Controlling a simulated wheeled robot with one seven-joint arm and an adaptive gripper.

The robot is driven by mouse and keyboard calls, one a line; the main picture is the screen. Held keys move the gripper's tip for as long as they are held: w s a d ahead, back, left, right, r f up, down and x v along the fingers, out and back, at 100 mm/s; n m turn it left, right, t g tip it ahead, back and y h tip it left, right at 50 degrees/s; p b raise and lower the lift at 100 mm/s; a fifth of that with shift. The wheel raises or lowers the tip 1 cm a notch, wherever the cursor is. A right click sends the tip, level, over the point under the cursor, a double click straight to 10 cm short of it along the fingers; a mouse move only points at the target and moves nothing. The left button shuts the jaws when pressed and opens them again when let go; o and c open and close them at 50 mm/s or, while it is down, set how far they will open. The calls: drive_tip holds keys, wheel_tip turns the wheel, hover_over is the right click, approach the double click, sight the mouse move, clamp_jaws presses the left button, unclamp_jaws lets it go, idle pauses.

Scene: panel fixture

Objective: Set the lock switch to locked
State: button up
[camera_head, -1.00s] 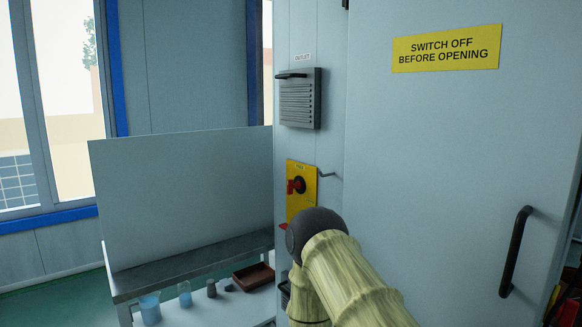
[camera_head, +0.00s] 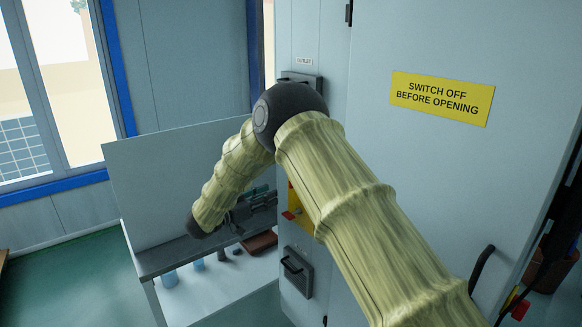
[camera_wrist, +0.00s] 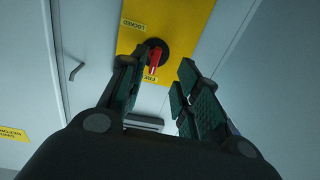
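The lock switch shows in the wrist view as a red handle (camera_wrist: 155,59) on a black round base, on a yellow plate (camera_wrist: 180,20). The handle points at the lower label in the picture, which I read as FREE; the LOCKED label (camera_wrist: 133,25) is at upper left. My gripper (camera_wrist: 161,70) is open and empty, its fingers spread to either side below the handle and seemingly short of it. In the head view my gripper (camera_head: 274,197) is left of the yellow plate (camera_head: 294,204), mostly hidden by my arm, which also hides the switch.
A grey outlet box (camera_head: 300,80) is above the plate and another dark box with a handle (camera_head: 297,271) below. A bent hook (camera_wrist: 76,70) sticks out beside the plate. A bench (camera_head: 155,262) with an upright panel stands at left. The cabinet door has a black handle (camera_head: 482,268).

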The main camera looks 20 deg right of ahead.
drive_tip(key=shift+m+g, duration=0.4)
drive_tip(key=w+d+r+p, duration=0.1)
drive_tip(key=d, duration=0.2)
drive_tip(key=w+d+r+p, duration=0.1)
drive_tip(key=d+p, duration=0.1)
drive_tip(key=d, duration=0.1)
drive_tip(key=w+d+r+p, duration=0.1)
drive_tip(key=d, duration=0.2)
drive_tip(key=shift+w+d, duration=0.35)
drive_tip(key=shift+c, duration=0.4)
drive_tip(key=shift+f, duration=0.1)
clamp_jaws()
